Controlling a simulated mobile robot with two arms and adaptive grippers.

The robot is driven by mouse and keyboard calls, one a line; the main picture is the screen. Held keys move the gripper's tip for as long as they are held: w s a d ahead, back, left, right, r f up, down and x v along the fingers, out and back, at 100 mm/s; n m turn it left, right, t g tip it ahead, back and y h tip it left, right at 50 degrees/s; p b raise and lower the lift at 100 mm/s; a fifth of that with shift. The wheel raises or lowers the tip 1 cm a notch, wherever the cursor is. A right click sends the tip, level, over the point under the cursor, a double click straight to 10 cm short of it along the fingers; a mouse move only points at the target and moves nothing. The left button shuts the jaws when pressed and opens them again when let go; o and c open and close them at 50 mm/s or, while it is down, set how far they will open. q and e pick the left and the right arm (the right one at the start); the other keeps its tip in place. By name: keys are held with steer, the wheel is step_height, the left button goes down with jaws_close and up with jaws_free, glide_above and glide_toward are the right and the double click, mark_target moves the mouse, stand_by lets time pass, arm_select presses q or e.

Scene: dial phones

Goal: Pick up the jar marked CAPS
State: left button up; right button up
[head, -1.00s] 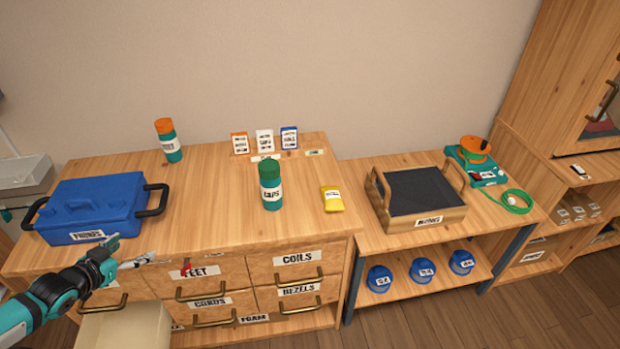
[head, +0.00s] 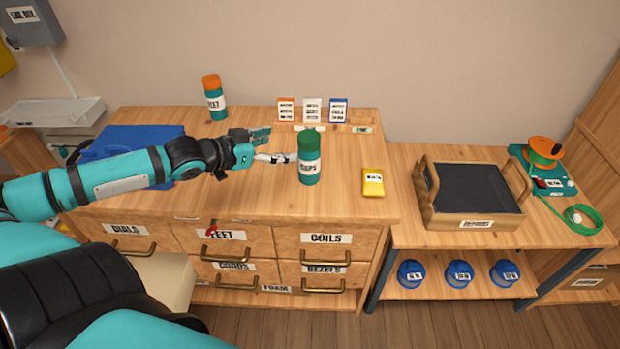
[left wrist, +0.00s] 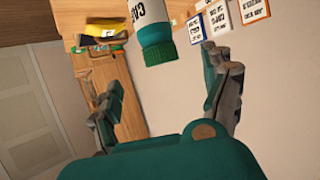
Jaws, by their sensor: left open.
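The jar marked CAPS (head: 309,160) is teal with a green lid and a white label. It stands upright on the wooden cabinet top (head: 235,200). My left gripper (head: 277,146) is open, just left of the jar in the head view, with its fingers pointing at it. In the left wrist view the jar (left wrist: 154,35) appears upside down beyond the two spread fingers (left wrist: 165,95), and nothing shows between them. I cannot tell whether a finger touches the jar. My right gripper is not in view.
An orange-lidded jar (head: 214,98) stands at the back left. A blue case (head: 130,140) sits partly behind my left arm. Three small cards (head: 312,110) stand at the back. A yellow packet (head: 373,182) lies right of the CAPS jar. A wooden tray (head: 475,212) is farther right.

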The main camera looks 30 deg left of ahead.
mark_target(299, 142)
arm_select(q)
steer(key=b+x, duration=0.2)
steer(key=x, duration=0.1)
steer(key=shift+w+f, duration=0.1)
steer(key=shift+w, duration=0.3)
steer(key=shift+x, duration=3.7)
steer(key=shift+s+d+f, duration=0.1)
steer(key=shift+s+d, duration=0.05)
steer(key=shift+c, duration=0.3)
steer(key=c, duration=1.6)
jaws_close()
steer(key=shift+r, duration=0.2)
